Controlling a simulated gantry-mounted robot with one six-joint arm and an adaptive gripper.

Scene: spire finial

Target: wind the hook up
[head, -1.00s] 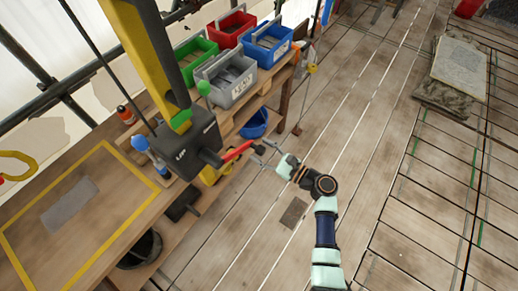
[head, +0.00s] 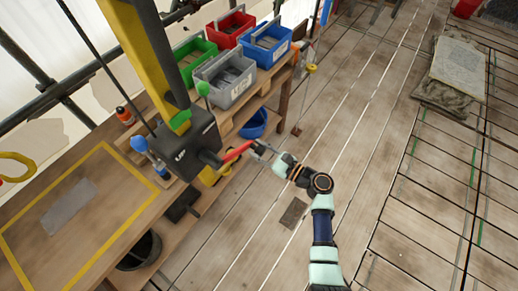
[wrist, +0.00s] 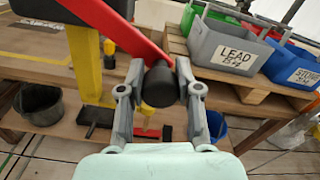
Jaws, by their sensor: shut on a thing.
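A dark winch box (head: 185,143) sits on a yellow post (head: 145,50), with a red crank arm (head: 238,151) pointing right. In the wrist view the red crank arm (wrist: 120,28) ends in a black knob (wrist: 160,86). My gripper (head: 262,148) is at the crank's outer end. In the wrist view my gripper (wrist: 159,78) has one finger on each side of the black knob and is shut on it. A small yellow piece (head: 311,69) hangs by the bench's far end; I cannot tell if it is the hook.
Grey (head: 225,80), blue (head: 265,44), green (head: 197,58) and red (head: 232,27) bins stand on the bench beyond the winch. A blue bucket (head: 254,124) and a black bucket (head: 139,251) are low beside the bench.

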